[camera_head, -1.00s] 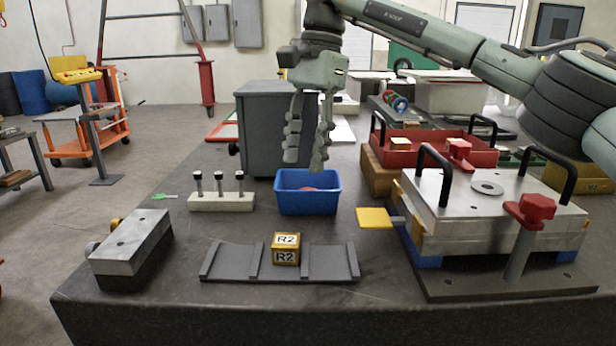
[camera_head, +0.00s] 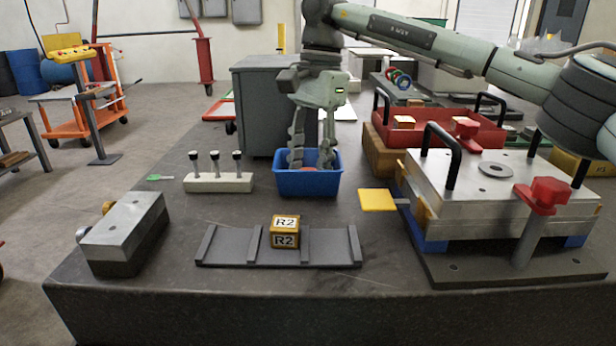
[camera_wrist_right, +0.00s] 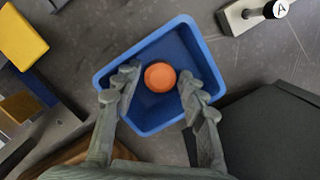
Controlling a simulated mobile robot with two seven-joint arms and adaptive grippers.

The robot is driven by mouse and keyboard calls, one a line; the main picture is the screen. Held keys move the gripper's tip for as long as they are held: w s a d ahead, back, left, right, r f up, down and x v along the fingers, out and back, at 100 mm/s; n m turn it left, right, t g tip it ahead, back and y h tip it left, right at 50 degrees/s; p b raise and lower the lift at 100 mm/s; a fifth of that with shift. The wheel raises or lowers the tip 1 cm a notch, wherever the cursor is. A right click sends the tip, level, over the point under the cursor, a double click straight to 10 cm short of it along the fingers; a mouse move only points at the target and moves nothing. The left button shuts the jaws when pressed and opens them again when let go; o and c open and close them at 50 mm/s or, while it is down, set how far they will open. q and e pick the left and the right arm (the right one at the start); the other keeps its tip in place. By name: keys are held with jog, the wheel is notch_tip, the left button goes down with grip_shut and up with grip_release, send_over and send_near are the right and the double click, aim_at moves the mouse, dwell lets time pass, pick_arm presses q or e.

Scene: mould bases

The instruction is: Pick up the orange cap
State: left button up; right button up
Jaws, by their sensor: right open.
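The orange cap (camera_wrist_right: 160,77) is a round disc lying inside the blue bin (camera_wrist_right: 150,124). The bin also shows in the head view (camera_head: 308,184), where the cap is mostly hidden by its front wall and my fingers. My right gripper (camera_wrist_right: 158,95) is open, with one finger on each side of the cap and apart from it in the wrist view. In the head view my right gripper (camera_head: 312,158) points down, its fingertips reaching into the bin's opening. My left gripper is not in view.
A pale block with several black-topped pins (camera_head: 218,183) stands left of the bin. A grey box (camera_head: 262,110) stands behind it. A gold R2 cube (camera_head: 285,231) sits on a dark slotted tray (camera_head: 230,248) in front. The metal mould base (camera_head: 490,185) is at right.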

jog(key=shift+c, duration=0.6)
jog(key=c, duration=0.5)
